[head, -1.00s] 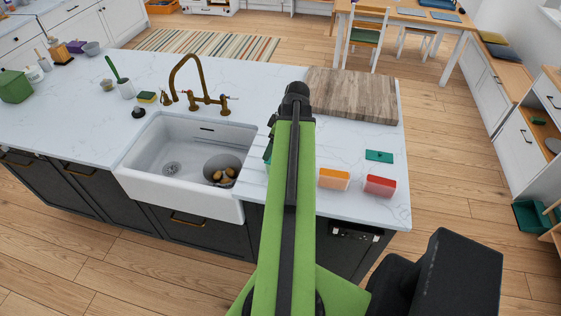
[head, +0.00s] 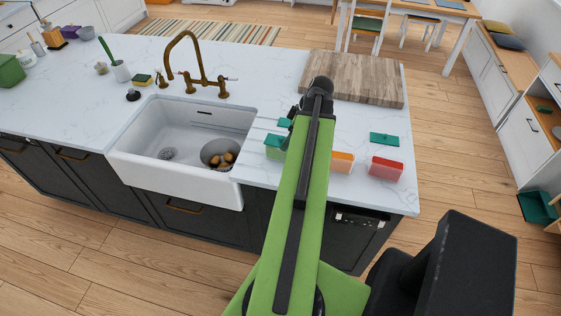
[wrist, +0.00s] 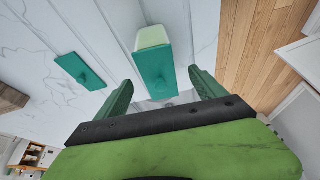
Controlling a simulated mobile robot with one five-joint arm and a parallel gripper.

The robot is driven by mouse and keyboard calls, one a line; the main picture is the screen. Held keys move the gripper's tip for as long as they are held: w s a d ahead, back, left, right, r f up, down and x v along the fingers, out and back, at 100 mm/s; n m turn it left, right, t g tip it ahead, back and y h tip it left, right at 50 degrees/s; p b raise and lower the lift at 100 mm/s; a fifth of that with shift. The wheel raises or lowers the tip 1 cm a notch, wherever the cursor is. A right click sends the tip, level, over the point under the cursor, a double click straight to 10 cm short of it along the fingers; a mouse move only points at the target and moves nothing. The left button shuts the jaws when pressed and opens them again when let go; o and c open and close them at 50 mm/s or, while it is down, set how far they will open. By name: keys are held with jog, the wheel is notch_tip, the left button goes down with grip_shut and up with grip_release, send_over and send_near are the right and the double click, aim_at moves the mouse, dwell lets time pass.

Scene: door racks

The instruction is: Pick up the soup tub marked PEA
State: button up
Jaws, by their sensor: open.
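A green tub (head: 275,147) stands near the front edge of the counter, right of the sink, just left of my arm. An orange tub (head: 342,161) and a red tub (head: 385,168) stand to the right of my arm. No marking is legible, so I cannot tell which is PEA. In the wrist view a tub with a green face and pale side (wrist: 154,68) lies ahead of my gripper (wrist: 160,77), roughly between its open fingers. Nothing is held. In the head view my arm hides the gripper.
A teal lid-like piece (head: 384,139) lies behind the red tub. Another (head: 285,122) lies behind the green tub, and one shows in the wrist view (wrist: 80,70). A wooden board (head: 352,78) lies farther back. The sink (head: 180,185) is to the left.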

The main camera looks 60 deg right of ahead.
jog(key=shift+b+x, duration=0.35)
jog(key=shift+x, duration=0.75)
jog(key=b+x, duration=0.4)
jog(key=x, duration=0.1)
jog(key=shift+d+f+b, duration=0.15)
jog(key=shift+b, duration=0.25)
jog(key=shift+r, duration=0.2)
jog(key=c, duration=1.3)
jog(key=shift+c, duration=0.2)
jog(key=shift+r+p, duration=0.1)
jog(key=shift+p, duration=0.2)
